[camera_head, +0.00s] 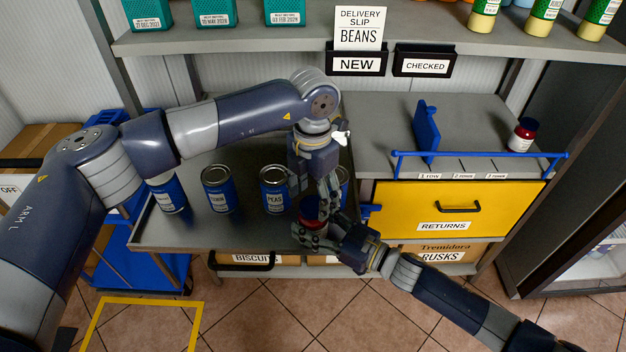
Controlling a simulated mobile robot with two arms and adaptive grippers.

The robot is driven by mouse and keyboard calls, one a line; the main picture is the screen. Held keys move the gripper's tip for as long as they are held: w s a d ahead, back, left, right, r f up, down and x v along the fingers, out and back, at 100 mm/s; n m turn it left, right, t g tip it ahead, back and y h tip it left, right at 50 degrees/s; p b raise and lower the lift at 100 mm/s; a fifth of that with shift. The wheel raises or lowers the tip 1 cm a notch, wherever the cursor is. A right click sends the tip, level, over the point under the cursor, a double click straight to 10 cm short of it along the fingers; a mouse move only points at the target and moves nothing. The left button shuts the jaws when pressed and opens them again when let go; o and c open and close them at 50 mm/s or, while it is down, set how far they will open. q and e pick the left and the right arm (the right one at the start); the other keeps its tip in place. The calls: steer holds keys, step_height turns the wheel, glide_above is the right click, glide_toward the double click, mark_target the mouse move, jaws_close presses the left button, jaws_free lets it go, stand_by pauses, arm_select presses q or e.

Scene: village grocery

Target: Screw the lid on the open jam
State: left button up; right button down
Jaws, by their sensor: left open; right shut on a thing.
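A dark red jar-like thing (310,209), which looks like the jam, is held in my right gripper (313,232) near the front edge of the grey tray. My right gripper is shut on it, coming in from the lower right. My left gripper (322,193) is open and points down just above and beside the jam. Its fingers overlap the jam in the picture, so I cannot tell whether they touch it. The jam's top is partly hidden, and I cannot tell whether a lid lies on it. Another jar with a dark red lid (522,135) stands upright on the grey counter at right.
Several blue cans, including a peas can (274,188), stand on the grey tray (238,237); one is partly behind my grippers. An upper shelf (240,38) overhangs.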

arm_select(q)
steer(key=shift+f, duration=0.85)
steer(key=shift+c, duration=0.4)
steer(key=c, duration=1.1)
steer(key=shift+o, duration=0.2)
steer(key=o, duration=1.3)
steer(key=shift+c, duration=0.2)
steer(key=shift+r, duration=0.1)
step_height(320, 180, up, 12)
